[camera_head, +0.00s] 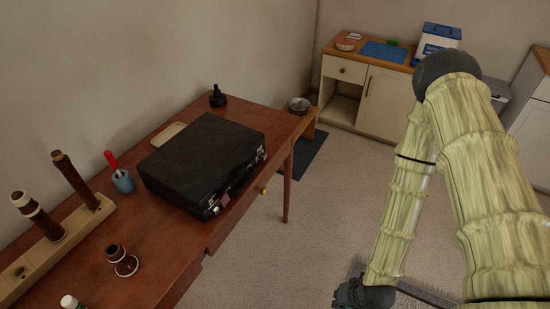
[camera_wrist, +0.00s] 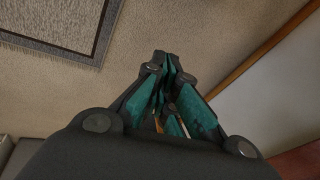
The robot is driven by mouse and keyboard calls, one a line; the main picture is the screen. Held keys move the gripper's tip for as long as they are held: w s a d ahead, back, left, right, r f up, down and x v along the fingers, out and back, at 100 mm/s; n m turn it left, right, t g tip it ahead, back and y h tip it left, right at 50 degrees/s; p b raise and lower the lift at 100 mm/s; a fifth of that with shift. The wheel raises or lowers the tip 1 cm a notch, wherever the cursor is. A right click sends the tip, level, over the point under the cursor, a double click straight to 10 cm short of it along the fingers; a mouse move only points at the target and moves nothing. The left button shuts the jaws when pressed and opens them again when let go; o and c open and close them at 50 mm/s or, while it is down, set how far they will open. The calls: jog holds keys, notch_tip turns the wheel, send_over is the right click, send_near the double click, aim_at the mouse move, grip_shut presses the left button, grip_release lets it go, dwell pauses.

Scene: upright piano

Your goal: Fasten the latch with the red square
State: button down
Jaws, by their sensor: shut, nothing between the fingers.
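A black case (camera_head: 200,160) lies closed on the brown wooden table, its front side facing right. A small metal latch (camera_head: 214,209) shows at the near end of its front, and another latch (camera_head: 261,154) shows at the far end. A small reddish patch (camera_head: 225,199) shows beside the near latch; it is too small to tell whether it is a red square. Whether either latch is fastened cannot be told. My gripper (camera_wrist: 167,66) is shut and empty in the wrist view. In the head view it is low over the floor, well right of the case.
The table (camera_head: 160,255) also holds a blue cup (camera_head: 122,181) with a red-handled tool, a wooden stand with dark instrument pieces (camera_head: 75,180), and a dark bottle-like item (camera_head: 217,97). Open carpet (camera_head: 310,235) lies between table and arm. A cabinet (camera_head: 385,105) stands behind.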

aim_at(264, 157)
jog(key=w+a+r+m+t+y+b, duration=0.1)
jog(key=w+a+r+t+y, duration=0.15)
jog(key=w, duration=0.45)
jog(key=w+a+r+m+t+y+b, duration=0.15)
jog(key=w+a, duration=0.25)
jog(key=w, duration=0.4)
jog(key=w+a+r+m+t+y+b, duration=0.1)
jog(key=w+a+r+m+t, duration=0.15)
jog(key=w, duration=0.45)
jog(key=w+a+r+m+t+y+b, duration=0.1)
jog(key=w+r+t+y, duration=0.1)
jog(key=w+r, duration=0.4)
jog(key=w+a+r+t+y+b, duration=0.1)
jog(key=w+a+r+y+b, duration=0.1)
jog(key=w+r, duration=0.5)
notch_tip(264, 157, up, 3)
jog(key=shift+a+r+m+t+y, duration=0.15)
jog(key=shift+a+m+t+y, duration=0.2)
jog(key=shift+y, duration=0.25)
jog(key=x, duration=0.9)
jog(key=shift+w+a+p, duration=0.1)
jog(key=shift+a+p, duration=0.25)
jog(key=shift+a, duration=0.05)
jog(key=shift+s+a, duration=0.4)
jog(key=shift+s, duration=0.4)
jog(key=shift+s+a, duration=0.35)
jog(key=shift+s, duration=0.45)
